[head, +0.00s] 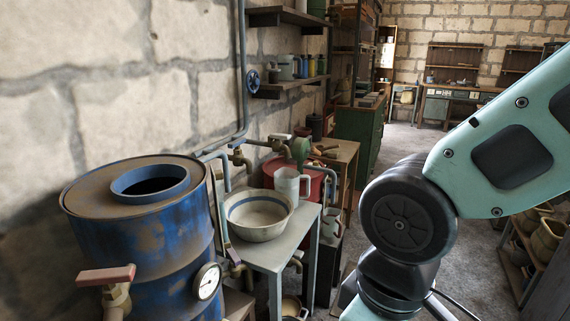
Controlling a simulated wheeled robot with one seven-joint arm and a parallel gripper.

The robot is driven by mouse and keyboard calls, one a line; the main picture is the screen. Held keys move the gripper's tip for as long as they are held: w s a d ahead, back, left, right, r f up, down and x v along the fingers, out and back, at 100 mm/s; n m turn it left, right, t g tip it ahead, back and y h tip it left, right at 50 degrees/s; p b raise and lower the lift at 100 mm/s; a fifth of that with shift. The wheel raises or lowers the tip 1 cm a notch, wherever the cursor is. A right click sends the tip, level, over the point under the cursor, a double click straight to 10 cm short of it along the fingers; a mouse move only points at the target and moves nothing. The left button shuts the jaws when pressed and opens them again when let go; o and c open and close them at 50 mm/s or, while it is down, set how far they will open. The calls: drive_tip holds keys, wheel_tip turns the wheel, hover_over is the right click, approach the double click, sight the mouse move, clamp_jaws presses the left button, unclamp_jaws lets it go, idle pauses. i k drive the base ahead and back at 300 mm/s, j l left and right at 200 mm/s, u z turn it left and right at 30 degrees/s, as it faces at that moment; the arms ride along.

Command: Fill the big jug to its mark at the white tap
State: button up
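A pale grey-white jug (287,184) with a handle on its right stands upright behind a cream bowl (258,214) on a small grey table (276,252). A second grey jug (331,224) sits lower, right of that table. I cannot tell for sure which is the big jug. No mark or water level shows on either. Brass taps (240,158) sit on the wall pipes above the table; I cannot make out a white one. My arm crosses the right side, and my gripper is out of view.
A blue barrel (140,225) with a gauge (207,281) and a red-handled tap (107,276) stands at the front left. A red tub (300,174) is behind the jug. A green cabinet (362,138) stands farther back. Some floor (405,145) is clear beyond my arm.

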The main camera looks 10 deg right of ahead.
sight(276, 137)
drive_tip(key=i+l+u, duration=0.1)
drive_tip(key=u, duration=0.5)
drive_tip(key=i+l+u, duration=0.35)
drive_tip(key=l, duration=0.2)
drive_tip(key=l+u, duration=0.2)
drive_tip(key=i+l+u, duration=0.2)
drive_tip(key=l, duration=0.25)
drive_tip(key=i+l, duration=0.1)
drive_tip(key=l, duration=0.35)
drive_tip(key=i+l, duration=0.1)
drive_tip(key=l, duration=0.35)
drive_tip(key=i+l, duration=0.1)
drive_tip(key=l, duration=0.35)
drive_tip(key=i+l+u, duration=0.1)
drive_tip(key=l, duration=0.35)
